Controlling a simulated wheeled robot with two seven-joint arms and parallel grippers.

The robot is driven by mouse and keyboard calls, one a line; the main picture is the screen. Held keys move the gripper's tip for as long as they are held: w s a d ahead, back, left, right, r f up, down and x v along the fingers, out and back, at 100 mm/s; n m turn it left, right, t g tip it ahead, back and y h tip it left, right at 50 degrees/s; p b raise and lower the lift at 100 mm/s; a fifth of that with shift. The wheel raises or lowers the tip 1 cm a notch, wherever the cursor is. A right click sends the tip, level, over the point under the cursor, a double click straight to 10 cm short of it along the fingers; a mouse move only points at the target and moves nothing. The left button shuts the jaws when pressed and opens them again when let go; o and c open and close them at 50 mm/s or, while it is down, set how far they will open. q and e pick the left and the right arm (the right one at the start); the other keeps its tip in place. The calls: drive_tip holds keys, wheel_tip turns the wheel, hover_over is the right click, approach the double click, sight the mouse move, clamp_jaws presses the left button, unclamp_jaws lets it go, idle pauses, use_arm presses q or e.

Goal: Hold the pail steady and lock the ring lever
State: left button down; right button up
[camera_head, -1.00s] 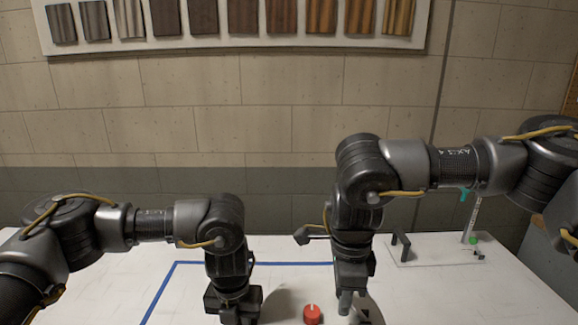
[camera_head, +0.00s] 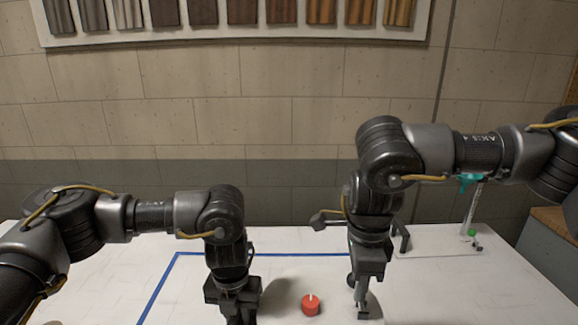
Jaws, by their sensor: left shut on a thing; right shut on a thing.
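Neither the pail nor its ring lever can be made out. My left gripper (camera_head: 236,312) points down at the bottom edge, left of a red cap-like piece with a white mark (camera_head: 311,305). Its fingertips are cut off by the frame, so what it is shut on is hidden. My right gripper (camera_head: 362,306) points down to the right of the red piece, apart from it. It is shut, and what it grips is too small and dark to tell.
The white table (camera_head: 455,295) has a blue tape line (camera_head: 165,280) on its left and back. A plate with a dark handle (camera_head: 404,238) and a clear upright tube (camera_head: 473,212) stands at the back right. A sample board (camera_head: 240,38) hangs on the wall.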

drive_tip(key=shift+d, duration=0.45)
drive_tip(key=shift+s+d+r, duration=0.15)
drive_tip(key=shift+d+r, duration=0.05)
drive_tip(key=shift+d, duration=0.7)
clamp_jaws()
drive_tip(key=shift+a, duration=0.15)
drive_tip(key=shift+d, duration=0.2)
drive_tip(key=shift+d, duration=0.8)
drive_tip(key=shift+s+d, duration=0.1)
drive_tip(key=shift+d+r, duration=0.1)
drive_tip(key=shift+d, duration=0.8)
drive_tip(key=shift+d, duration=0.1)
